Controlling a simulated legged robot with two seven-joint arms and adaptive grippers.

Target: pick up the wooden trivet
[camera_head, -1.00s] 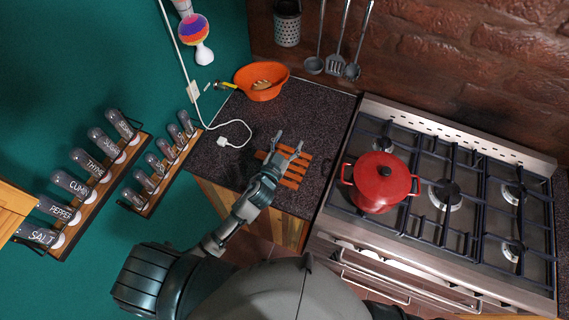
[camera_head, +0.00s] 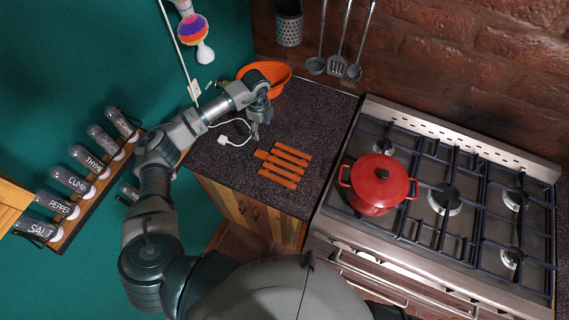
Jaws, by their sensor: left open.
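The wooden trivet (camera_head: 284,165) is a slatted orange-brown piece lying flat on the dark speckled counter (camera_head: 225,165), left of the stove. It is fully in view. My left gripper (camera_head: 256,134) is open and empty. It points down over the counter, a little above and left of the trivet in the picture, apart from it. My left arm comes in from the left and covers part of the orange bowl and the smaller spice rack. My right gripper is not in view.
A red lidded pot (camera_head: 378,184) stands on the gas stove (camera_head: 450,200) right of the counter. An orange bowl (camera_head: 276,72) sits behind my gripper. A white cable with a plug (camera_head: 232,140) lies near the gripper. Spice jars (camera_head: 88,160) line the left wall.

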